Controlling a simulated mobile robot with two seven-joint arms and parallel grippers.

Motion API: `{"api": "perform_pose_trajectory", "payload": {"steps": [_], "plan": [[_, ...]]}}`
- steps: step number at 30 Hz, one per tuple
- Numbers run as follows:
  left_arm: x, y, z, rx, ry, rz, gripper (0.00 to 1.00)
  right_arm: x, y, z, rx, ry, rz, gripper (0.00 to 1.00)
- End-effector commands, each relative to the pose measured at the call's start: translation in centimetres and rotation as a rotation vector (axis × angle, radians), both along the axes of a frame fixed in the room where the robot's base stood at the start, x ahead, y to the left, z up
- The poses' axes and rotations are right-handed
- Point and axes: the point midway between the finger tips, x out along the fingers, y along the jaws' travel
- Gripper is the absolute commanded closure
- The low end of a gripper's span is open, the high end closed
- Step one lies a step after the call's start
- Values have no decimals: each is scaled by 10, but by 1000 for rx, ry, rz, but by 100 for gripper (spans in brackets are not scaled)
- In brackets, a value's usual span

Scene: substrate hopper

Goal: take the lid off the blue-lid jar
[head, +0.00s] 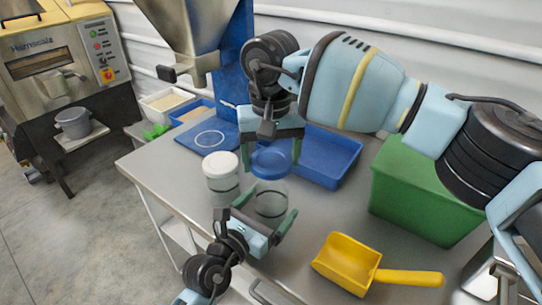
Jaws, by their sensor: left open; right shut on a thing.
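The blue-lid jar (271,203) is a clear jar standing upright on the grey table. Its blue lid (271,161) is directly above the jar's mouth. My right gripper (272,150) comes down from above and is shut on the blue lid, with a finger at each side. My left gripper (265,213) is low at the front of the jar. Its fingers are open, one to each side of the jar body. Part of the jar's base is hidden by the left gripper.
A white-lid jar (221,178) stands close to the left. A blue tray (328,158) and green bin (417,190) are behind and right. A yellow scoop (349,264) lies at the front right. A blue mat (208,138) is at the back left, below the steel hopper (190,27).

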Motion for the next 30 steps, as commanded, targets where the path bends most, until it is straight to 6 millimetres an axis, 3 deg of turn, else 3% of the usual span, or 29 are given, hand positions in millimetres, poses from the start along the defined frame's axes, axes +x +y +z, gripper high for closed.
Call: {"api": "perform_pose_trajectory", "payload": {"steps": [9,15,30], "plan": [[-52,36,-1,2,2,1,5,0,0,4,1,-4,0,51],[-76,52,-1,3,2,-1,5,0,0,2,0,-2,0,51],[-85,58,0,0,1,0,5,0,0,1,0,-1,0,51]]}}
